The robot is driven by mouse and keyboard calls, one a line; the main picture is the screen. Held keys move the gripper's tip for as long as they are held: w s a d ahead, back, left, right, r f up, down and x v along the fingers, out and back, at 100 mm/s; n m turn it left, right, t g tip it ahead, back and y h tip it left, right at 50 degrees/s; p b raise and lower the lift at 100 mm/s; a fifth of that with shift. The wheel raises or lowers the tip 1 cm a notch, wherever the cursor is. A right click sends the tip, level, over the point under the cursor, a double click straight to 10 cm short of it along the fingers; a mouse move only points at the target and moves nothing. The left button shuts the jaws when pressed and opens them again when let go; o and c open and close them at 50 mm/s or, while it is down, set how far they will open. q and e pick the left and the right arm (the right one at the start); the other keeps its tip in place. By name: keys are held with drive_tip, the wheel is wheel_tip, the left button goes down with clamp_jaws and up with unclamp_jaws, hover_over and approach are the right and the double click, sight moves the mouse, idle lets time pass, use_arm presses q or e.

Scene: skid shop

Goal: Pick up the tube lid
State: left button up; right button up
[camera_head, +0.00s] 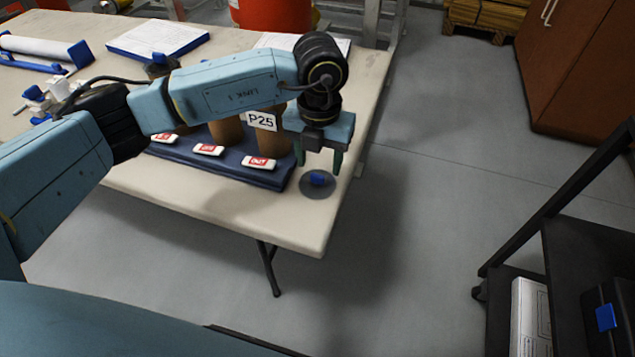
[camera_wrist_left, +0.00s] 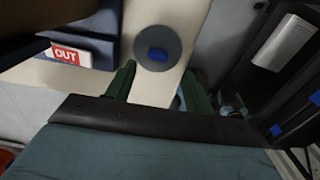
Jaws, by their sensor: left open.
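The tube lid (camera_head: 318,185) is a grey disc with a blue raised grip in its middle. It lies flat near the table's right front corner. It also shows in the left wrist view, with its blue grip (camera_wrist_left: 157,54) beyond the fingertips. My left gripper (camera_head: 322,163) is open and empty, pointing down above the lid and close to it. In the left wrist view its two green fingers (camera_wrist_left: 158,75) stand apart, with the lid ahead of the gap. My right gripper is in neither view.
The table's edge (camera_head: 345,200) is close on the right. A dark cart (camera_head: 590,260) stands at the right, across open floor.

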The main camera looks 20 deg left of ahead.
sight(317, 177)
use_arm(q)
drive_tip(key=f, duration=0.2)
drive_tip(key=f+b, duration=0.1)
drive_tip(key=f, duration=0.1)
drive_tip(key=shift+a, duration=0.25)
drive_tip(key=shift+f, duration=0.3)
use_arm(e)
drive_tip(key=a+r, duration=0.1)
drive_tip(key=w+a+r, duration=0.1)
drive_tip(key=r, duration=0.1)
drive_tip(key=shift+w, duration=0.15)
use_arm(q)
drive_tip(key=shift+r, duration=0.1)
drive_tip(key=c, duration=1)
